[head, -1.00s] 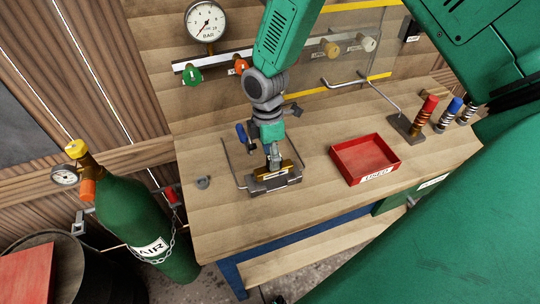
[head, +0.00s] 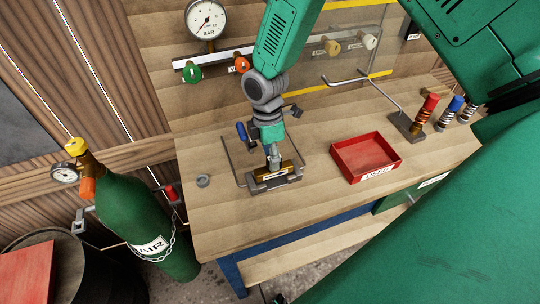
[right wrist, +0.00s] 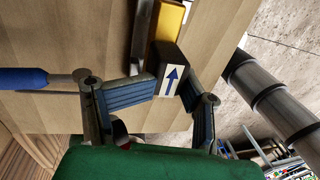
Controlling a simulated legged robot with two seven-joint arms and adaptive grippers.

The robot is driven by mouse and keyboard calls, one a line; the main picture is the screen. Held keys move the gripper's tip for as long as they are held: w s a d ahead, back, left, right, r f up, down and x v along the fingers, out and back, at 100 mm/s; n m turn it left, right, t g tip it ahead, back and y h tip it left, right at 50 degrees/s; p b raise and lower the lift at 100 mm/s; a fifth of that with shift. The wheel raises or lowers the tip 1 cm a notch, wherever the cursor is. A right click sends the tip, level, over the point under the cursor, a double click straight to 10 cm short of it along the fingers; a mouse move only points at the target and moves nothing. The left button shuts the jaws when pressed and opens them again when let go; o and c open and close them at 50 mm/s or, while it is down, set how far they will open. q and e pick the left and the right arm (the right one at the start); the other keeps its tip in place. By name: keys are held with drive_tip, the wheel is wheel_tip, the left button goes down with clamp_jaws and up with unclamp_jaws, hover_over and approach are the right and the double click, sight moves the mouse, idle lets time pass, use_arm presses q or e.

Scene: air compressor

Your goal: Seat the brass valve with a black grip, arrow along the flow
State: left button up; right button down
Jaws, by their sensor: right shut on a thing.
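My right gripper (head: 274,158) points down at the bench and is shut on the black grip (right wrist: 172,58) of the brass valve (head: 272,173). In the right wrist view, the fingers (right wrist: 170,92) close on both sides of the grip. A white label with a blue arrow (right wrist: 172,80) faces the camera, its arrow pointing up the picture towards the brass body (right wrist: 168,20). In the head view, the valve is at a grey metal holder (head: 268,185). Whether it is fully down in it cannot be told. My left gripper is not in view.
A blue-handled tool (head: 241,131) is just left of the gripper. A small grey ring (head: 203,181) lies further left on the bench. A red tray (head: 365,157) is to the right. Several coloured-top spring parts (head: 428,105) stand farther right. A green air cylinder (head: 146,225) stands left.

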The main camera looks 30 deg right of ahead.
drive_tip(key=shift+f+b, duration=0.5)
drive_tip(key=shift+f, duration=0.4)
drive_tip(key=c, duration=0.6)
unclamp_jaws()
drive_tip(key=shift+c, duration=0.2)
drive_tip(key=o, duration=0.4)
